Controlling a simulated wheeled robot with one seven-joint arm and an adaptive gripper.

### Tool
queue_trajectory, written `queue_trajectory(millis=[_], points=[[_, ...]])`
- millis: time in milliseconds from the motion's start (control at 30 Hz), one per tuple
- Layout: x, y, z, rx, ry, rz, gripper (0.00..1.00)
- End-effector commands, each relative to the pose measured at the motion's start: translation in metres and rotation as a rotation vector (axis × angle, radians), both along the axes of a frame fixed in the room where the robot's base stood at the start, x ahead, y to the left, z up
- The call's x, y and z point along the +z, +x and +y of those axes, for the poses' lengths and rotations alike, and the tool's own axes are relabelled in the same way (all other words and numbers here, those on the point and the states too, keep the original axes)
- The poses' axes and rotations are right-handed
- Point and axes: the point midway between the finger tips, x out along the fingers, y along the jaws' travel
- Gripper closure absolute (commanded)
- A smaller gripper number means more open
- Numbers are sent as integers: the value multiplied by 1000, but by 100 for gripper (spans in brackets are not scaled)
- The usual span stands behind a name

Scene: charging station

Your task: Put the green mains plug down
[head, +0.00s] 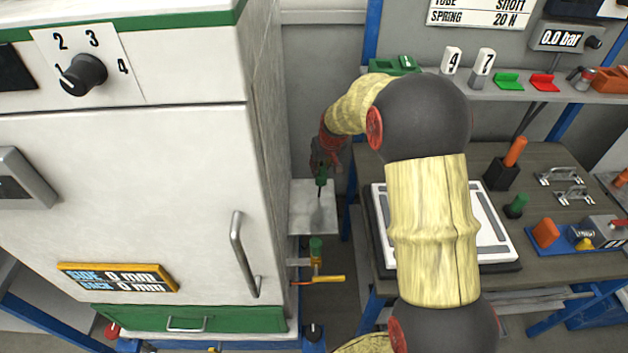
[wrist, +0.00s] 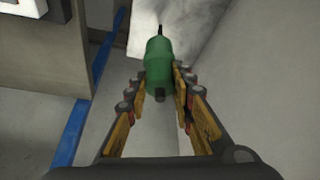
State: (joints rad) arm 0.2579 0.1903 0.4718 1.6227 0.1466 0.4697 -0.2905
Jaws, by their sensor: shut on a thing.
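The green mains plug (wrist: 159,58) is between the two fingers of my gripper (wrist: 160,82), which is shut on it. In the wrist view its dark tip points away from me, towards a pale surface. In the head view the plug (head: 321,176) hangs below my gripper (head: 324,160), over a small light metal shelf (head: 298,212) beside the white cabinet. A dark patch lies on the shelf under the plug. I cannot tell whether the plug touches the shelf.
The white cabinet (head: 150,190) stands close on the left. A green-topped valve with an orange lever (head: 318,279) sits below the shelf. On the right, the workbench (head: 460,160) holds a white tray (head: 497,235), a green-topped piece (head: 516,206) and other parts.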

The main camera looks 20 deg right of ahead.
Motion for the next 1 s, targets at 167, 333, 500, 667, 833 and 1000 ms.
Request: queue_trajectory(millis=[167,333,500,667,833,1000], points=[[-34,22,4,0,1,6,100],[-44,32,5,0,0,4,100],[-53,39,6,0,1,5,100],[-79,40,6,-1,1,5,100],[-85,41,6,-1,1,4,100],[-84,41,6,-1,1,4,100]])
